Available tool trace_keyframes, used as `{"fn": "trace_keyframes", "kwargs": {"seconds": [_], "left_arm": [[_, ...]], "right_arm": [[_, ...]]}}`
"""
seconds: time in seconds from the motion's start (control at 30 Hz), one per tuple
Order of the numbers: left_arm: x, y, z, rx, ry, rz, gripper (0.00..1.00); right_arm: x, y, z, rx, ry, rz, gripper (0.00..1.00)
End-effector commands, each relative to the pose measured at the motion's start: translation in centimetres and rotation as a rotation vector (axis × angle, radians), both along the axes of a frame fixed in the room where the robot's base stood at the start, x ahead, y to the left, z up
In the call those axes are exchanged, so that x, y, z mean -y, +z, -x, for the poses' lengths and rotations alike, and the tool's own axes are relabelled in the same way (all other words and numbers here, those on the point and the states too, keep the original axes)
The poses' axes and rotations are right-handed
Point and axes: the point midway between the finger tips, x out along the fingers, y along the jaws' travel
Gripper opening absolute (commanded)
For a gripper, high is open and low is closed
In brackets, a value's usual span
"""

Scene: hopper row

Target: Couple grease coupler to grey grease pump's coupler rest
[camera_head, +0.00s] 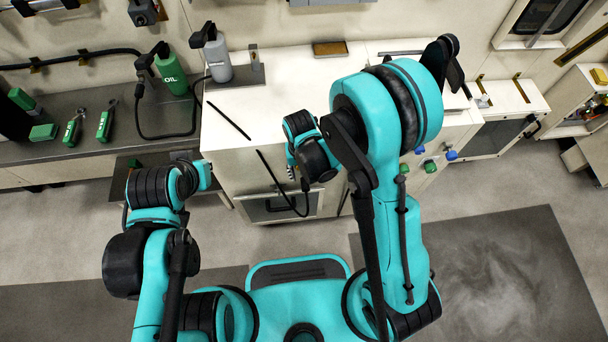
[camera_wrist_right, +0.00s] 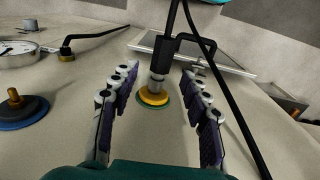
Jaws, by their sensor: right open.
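In the right wrist view, the grease coupler (camera_wrist_right: 164,55) is a black cylinder with a metal tip. The tip meets a round yellow and green fitting (camera_wrist_right: 154,96) on the pale panel; I cannot tell whether it is locked on. My right gripper (camera_wrist_right: 158,76) is open, with one finger row on each side of the coupler and visible gaps. In the head view, the grey grease pump (camera_head: 217,58) stands on the white cabinet top, with a small upright metal bracket (camera_head: 255,66) beside it, possibly its coupler rest. My left gripper (camera_head: 204,175) is too small and hidden to read.
A green OIL pump (camera_head: 172,74) stands left of the grey one. A black hose (camera_head: 270,172) hangs down the cabinet front; a hose also crosses right of my fingers in the wrist view. A gauge (camera_wrist_right: 16,53) and a blue-ringed fitting (camera_wrist_right: 20,110) are left of the fingers.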

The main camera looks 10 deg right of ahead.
Motion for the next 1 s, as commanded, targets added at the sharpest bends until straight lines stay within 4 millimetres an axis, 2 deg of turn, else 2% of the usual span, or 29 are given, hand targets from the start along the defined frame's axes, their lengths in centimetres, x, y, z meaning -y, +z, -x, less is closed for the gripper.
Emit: {"fn": "trace_keyframes", "kwargs": {"seconds": [0.2,0.57,0.73,0.83,0.87,0.9,0.93,1.0], "left_arm": [[0.0,0.0,0.0,0.0,0.0,0.0,0.0],[0.0,0.0,0.0,0.0,0.0,0.0,0.0],[0.0,0.0,0.0,0.0,0.0,0.0,0.0],[0.0,0.0,0.0,0.0,0.0,0.0,0.0],[0.0,0.0,0.0,0.0,0.0,0.0,0.0],[0.0,0.0,0.0,0.0,0.0,0.0,0.0],[0.0,0.0,0.0,0.0,0.0,0.0,0.0],[0.0,0.0,0.0,0.0,0.0,0.0,0.0]], "right_arm": [[0.1,-2.2,0.0,0.0,0.0,0.0,0.47],[0.1,-2.6,0.0,0.0,0.0,0.0,0.47],[0.1,-2.6,0.0,0.0,0.0,0.0,0.02],[0.1,-2.6,0.0,0.0,0.0,0.0,0.0],[0.1,-2.6,0.0,0.0,0.0,0.0,0.16],[0.1,-2.6,0.0,0.0,0.0,0.0,0.05],[0.1,-2.6,0.0,0.0,0.0,0.0,0.0],[0.1,-2.6,0.0,0.001,0.0,0.0,0.0]]}}
